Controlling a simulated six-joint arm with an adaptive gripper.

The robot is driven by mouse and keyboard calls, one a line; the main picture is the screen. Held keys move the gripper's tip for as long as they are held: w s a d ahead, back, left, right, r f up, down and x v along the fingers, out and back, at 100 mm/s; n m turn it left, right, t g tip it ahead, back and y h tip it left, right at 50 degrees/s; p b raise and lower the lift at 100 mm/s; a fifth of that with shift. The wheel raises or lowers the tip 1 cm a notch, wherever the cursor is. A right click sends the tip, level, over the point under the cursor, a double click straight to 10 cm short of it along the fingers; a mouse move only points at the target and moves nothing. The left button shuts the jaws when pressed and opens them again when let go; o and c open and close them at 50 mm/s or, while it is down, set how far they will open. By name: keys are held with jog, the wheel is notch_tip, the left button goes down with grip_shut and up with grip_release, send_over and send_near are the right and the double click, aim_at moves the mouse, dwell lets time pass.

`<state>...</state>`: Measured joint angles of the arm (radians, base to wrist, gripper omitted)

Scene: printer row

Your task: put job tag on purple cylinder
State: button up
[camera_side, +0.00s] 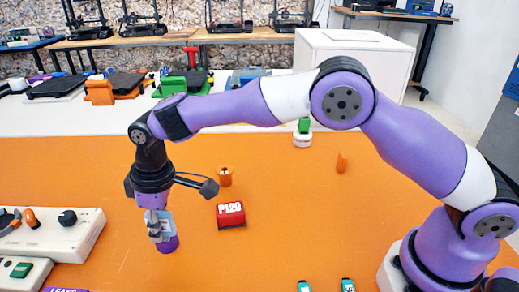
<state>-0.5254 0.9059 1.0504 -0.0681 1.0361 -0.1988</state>
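My gripper (160,227) points down over the left part of the orange mat. A purple cylinder (168,244) shows right below its fingertips. I cannot tell whether the cylinder stands on the mat or touches the fingers. A grey-blue patch with dark parts lies at the fingers; I cannot tell whether it is the fingers alone or a tag between them. The finger gap is not clear. No other piece can be surely told as the job tag.
A red block marked P120 (230,214) and an orange cylinder (225,176) stand right of my gripper. An orange wedge (341,162) and a white round piece with a green top (302,139) are farther off. A control box (62,235) stands left.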

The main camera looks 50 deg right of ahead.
aim_at(167, 213)
dwell(0.3)
jog(key=r, duration=0.7)
jog(key=s+d+r, duration=0.1)
jog(key=r, duration=0.3)
jog(key=shift+s+r, duration=0.1)
jog(key=shift+r, duration=0.15)
jog(key=shift+d+r, duration=0.2)
jog(key=shift+r, duration=0.15)
jog(key=s+d+r+m+t, duration=0.1)
jog(key=s+d+r+m, duration=0.2)
jog(key=d, duration=0.4)
jog(key=s+d+r+m+t, duration=0.1)
jog(key=s+d+r+m, duration=0.1)
jog(key=s+d+r, duration=0.35)
jog(key=s+d+f+m+t+h, duration=0.1)
jog(key=s+d+f+m+t, duration=0.1)
jog(key=s+d+f+m, duration=0.2)
jog(key=s+d+f, duration=0.3)
jog(key=s+d, duration=0.2)
jog(key=d, duration=0.1)
jog(key=shift+s+d+f, duration=0.15)
jog(key=shift+s, duration=0.25)
